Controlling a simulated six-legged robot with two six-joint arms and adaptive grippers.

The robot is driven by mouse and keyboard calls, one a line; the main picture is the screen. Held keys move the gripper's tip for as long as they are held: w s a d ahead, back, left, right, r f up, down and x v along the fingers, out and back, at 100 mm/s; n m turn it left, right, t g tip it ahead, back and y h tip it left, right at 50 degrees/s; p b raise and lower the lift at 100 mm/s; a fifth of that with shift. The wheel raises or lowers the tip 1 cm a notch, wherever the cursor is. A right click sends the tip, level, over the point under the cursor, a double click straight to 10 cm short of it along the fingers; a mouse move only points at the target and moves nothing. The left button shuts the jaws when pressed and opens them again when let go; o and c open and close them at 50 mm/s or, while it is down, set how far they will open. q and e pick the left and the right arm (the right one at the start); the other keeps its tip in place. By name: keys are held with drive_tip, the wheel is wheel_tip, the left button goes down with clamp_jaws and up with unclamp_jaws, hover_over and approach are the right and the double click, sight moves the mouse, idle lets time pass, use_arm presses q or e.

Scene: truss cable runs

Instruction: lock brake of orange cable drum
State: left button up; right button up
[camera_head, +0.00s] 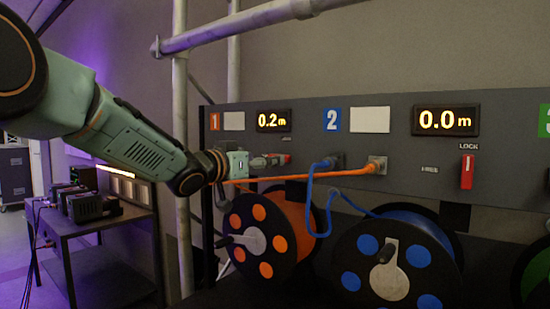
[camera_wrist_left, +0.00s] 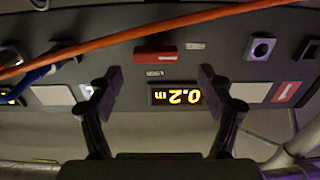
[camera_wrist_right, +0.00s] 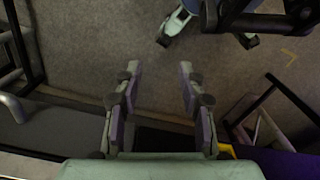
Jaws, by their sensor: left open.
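The orange cable drum (camera_head: 265,241) stands below the grey panel, under the orange "1" label and the 0.2 m display (camera_head: 274,120). Its red brake lever (camera_wrist_left: 155,53) lies horizontal in the left wrist view, which shows the panel upside down. My left gripper (camera_head: 268,160) is in front of the panel just below that display. It is open, and its two fingers (camera_wrist_left: 160,78) stand on either side of the lever's line, with nothing between them. In the head view the fingers partly cover the lever. My right gripper (camera_wrist_right: 160,68) is open and empty above the floor.
The orange cable (camera_head: 325,175) runs from its socket leftward past my left gripper. A blue cable (camera_head: 312,185) hangs beside it. The blue drum (camera_head: 422,258) stands to the right; its red lever (camera_head: 467,172) is vertical under "LOCK". Scaffold poles (camera_head: 180,150) stand left.

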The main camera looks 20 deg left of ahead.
use_arm(q)
drive_tip(key=x, duration=0.4)
drive_tip(key=shift+w+d, duration=0.2)
drive_tip(key=shift+d, duration=0.35)
drive_tip(key=shift+c, duration=0.3)
drive_tip(key=shift+f, duration=0.1)
drive_tip(key=shift+c, duration=0.8)
drive_tip(key=shift+a, duration=0.35)
drive_tip(key=c, duration=0.3)
drive_tip(key=shift+s+d, duration=0.15)
drive_tip(key=c, duration=0.5)
drive_tip(key=shift+c, duration=0.7)
